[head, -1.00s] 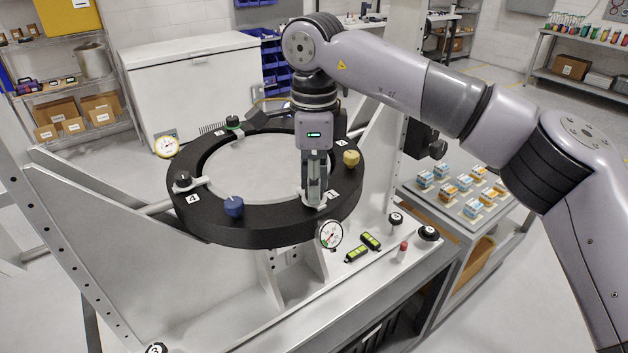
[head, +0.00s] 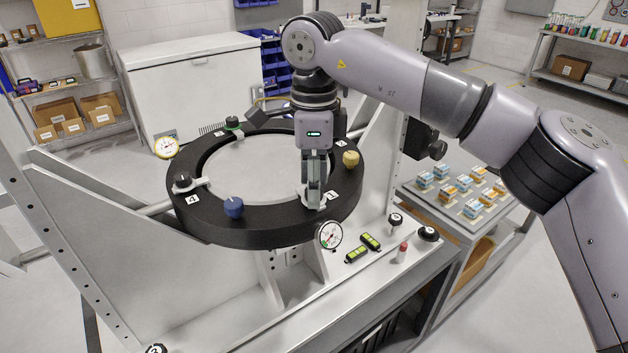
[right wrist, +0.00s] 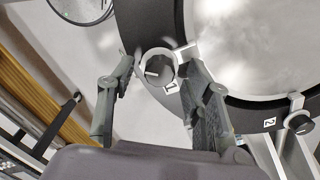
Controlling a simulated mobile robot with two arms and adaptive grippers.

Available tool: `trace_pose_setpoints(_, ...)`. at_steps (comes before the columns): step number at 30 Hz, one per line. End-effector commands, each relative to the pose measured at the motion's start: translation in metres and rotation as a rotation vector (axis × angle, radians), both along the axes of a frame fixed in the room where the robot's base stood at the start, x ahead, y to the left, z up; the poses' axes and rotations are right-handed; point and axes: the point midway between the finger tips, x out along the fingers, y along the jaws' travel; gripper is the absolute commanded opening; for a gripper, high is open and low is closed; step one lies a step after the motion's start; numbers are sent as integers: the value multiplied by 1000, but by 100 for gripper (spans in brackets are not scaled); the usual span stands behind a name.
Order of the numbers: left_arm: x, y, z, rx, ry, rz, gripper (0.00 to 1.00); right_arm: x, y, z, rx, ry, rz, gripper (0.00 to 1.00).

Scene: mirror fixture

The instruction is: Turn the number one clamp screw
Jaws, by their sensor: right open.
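The number one clamp screw (right wrist: 156,70) is a black knob with a white line, beside the "1" label in the right wrist view. My right gripper (right wrist: 158,75) is open, with one finger on each side of that knob. I cannot tell whether either finger touches it. In the head view my right gripper (head: 314,196) points straight down over the front right of the black ring (head: 268,236) and hides the knob. The "1" label (head: 331,195) shows beside the fingers. My left gripper is not in view.
The number four clamp (head: 183,181) is at the ring's left. A dial gauge (head: 329,235) hangs in front. Spirit levels (head: 357,254) lie on the ledge.

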Motion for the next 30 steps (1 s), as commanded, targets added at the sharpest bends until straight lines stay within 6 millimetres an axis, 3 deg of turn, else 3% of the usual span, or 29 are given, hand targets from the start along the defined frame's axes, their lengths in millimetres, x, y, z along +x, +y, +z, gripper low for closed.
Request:
trace_pose_setpoints(18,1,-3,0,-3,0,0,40,1,1,107,2,-3,-1,46)
trace_pose_setpoints(30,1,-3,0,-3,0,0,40,1,0,119,2,-1,0,46)
